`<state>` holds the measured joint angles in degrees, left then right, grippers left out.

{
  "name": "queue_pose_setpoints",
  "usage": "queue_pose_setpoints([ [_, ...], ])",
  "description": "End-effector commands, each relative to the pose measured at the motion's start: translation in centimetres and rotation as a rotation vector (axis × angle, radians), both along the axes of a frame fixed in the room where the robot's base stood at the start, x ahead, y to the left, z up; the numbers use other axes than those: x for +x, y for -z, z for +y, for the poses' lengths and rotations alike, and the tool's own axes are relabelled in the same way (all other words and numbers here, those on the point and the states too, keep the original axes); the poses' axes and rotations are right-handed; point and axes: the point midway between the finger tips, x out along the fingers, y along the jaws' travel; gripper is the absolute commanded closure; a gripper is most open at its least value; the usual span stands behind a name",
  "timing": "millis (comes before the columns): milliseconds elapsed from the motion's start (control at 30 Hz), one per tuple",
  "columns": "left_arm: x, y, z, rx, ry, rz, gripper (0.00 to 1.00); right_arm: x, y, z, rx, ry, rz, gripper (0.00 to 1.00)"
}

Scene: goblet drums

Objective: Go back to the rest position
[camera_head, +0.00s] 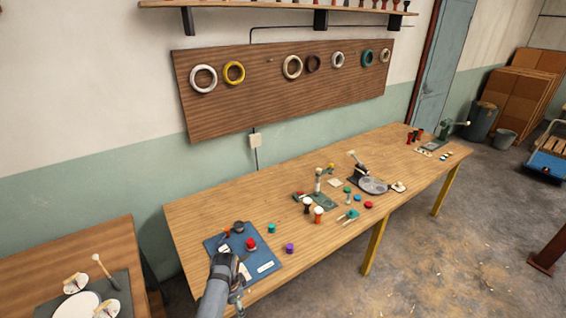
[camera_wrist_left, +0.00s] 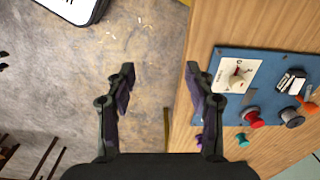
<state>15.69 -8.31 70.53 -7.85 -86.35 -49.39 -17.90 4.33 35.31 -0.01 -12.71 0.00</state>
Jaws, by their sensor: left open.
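My left gripper (camera_head: 228,262) shows at the bottom of the head view, over the near left edge of the blue mat (camera_head: 216,243) on the long wooden table. In the left wrist view my left gripper (camera_wrist_left: 160,80) has its fingers wide apart with nothing between them. Concrete floor and the table's edge show beyond the fingers. The blue mat (camera_wrist_left: 265,62) lies to the right of the fingers there, with a red-topped piece (camera_wrist_left: 252,117) and a dark round piece (camera_wrist_left: 291,116) on it. My right gripper is not in view.
Teal (camera_head: 271,228) and purple (camera_head: 290,249) pieces lie on the table beside the mat. A second table (camera_head: 85,240) is at left. Open floor lies in front of the long table.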

Motion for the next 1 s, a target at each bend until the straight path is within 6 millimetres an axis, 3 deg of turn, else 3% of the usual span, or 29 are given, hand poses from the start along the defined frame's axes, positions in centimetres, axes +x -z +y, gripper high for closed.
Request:
queue_pose_setpoints([
  [133, -1.7, 4.7, 0.7, 0.004, -0.059, -0.001, 0.46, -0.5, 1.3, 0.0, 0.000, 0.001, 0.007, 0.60],
  [267, -3.6, 9.2, 1.4, 0.006, -0.127, -0.008, 0.46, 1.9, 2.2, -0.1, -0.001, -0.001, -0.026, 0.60],
  [367, -5.9, 13.4, 2.1, 0.007, -0.193, -0.014, 0.46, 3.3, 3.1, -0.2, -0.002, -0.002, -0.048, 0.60],
  [467, -9.0, 18.5, 3.2, 0.009, -0.275, -0.021, 0.46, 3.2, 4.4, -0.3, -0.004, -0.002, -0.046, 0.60],
  [567, -14.0, 25.0, 4.7, 0.012, -0.391, -0.030, 0.46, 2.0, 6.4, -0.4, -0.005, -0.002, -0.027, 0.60],
  [600, -16.5, 27.6, 5.5, 0.013, -0.443, -0.035, 0.46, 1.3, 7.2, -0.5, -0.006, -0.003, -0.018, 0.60],
  [733, -25.0, 34.7, 8.1, 0.017, -0.617, -0.061, 0.46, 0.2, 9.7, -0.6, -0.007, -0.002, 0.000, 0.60],
  [800, -29.4, 37.4, 9.5, 0.019, -0.700, -0.076, 0.46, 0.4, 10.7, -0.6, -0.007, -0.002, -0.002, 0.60],
  [900, -34.3, 39.6, 11.1, 0.018, -0.795, -0.098, 0.46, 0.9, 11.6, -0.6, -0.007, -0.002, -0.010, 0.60],
  [1000, -37.4, 40.6, 12.1, 0.017, -0.855, -0.114, 0.46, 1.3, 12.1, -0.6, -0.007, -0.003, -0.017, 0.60],
])
